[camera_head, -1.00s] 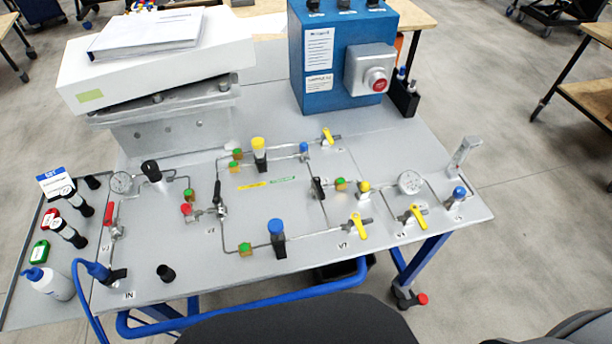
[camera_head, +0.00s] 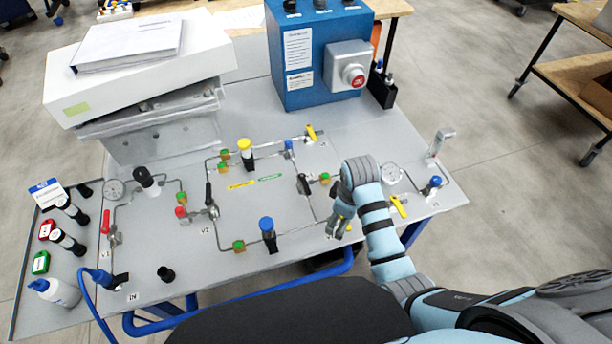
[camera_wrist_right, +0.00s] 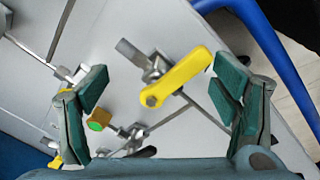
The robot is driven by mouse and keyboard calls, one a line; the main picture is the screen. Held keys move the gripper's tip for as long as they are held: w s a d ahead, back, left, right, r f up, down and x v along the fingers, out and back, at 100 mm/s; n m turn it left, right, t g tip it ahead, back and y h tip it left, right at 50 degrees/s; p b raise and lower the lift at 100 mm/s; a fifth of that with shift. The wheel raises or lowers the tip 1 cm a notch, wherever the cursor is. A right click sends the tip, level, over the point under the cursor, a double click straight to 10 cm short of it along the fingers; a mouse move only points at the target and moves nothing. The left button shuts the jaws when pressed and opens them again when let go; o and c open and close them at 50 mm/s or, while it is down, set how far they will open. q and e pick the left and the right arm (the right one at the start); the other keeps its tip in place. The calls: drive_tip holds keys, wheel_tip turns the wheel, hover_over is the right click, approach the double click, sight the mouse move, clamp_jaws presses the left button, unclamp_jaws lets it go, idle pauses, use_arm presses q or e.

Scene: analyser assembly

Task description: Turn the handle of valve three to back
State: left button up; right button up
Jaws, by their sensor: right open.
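A valve with a yellow lever handle (camera_wrist_right: 180,76) sits between the fingers of my right gripper (camera_wrist_right: 162,92) in the right wrist view. The fingers are spread wide on either side of the handle, and I see no contact. In the head view my right gripper (camera_head: 341,212) hangs over the front right of the panel and mostly hides this valve. Its label is too small to read for sure, so I cannot confirm it is valve three. Another yellow handle (camera_head: 398,206) shows to the right of my arm. My left gripper is not in view.
The grey panel (camera_head: 300,230) carries thin pipes, gauges and other valves, including a blue-capped one (camera_head: 268,230) left of my gripper and a black-handled one (camera_head: 304,184) behind it. A blue box (camera_head: 298,85) with a red button stands at the back. A blue frame tube (camera_wrist_right: 265,45) runs below the panel edge.

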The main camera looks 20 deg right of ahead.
sight(305, 183)
drive_tip(key=w+a+r+n+g, duration=0.1)
drive_tip(key=w+a+r+n, duration=0.4)
drive_tip(key=r, duration=0.3)
drive_tip(key=w+a+r+n+g, duration=0.1)
drive_tip(key=w+a+r+n, duration=0.2)
drive_tip(key=w+r+n, duration=0.35)
drive_tip(key=shift+m, duration=0.85)
drive_tip(key=f+b, duration=0.1)
drive_tip(key=f, duration=0.3)
drive_tip(key=f+b, duration=0.1)
drive_tip(key=f, duration=0.3)
drive_tip(key=f+b, duration=0.1)
drive_tip(key=f, duration=0.3)
drive_tip(key=shift+w+d, duration=0.1)
drive_tip(key=shift+d, duration=0.25)
drive_tip(key=c, duration=1.1)
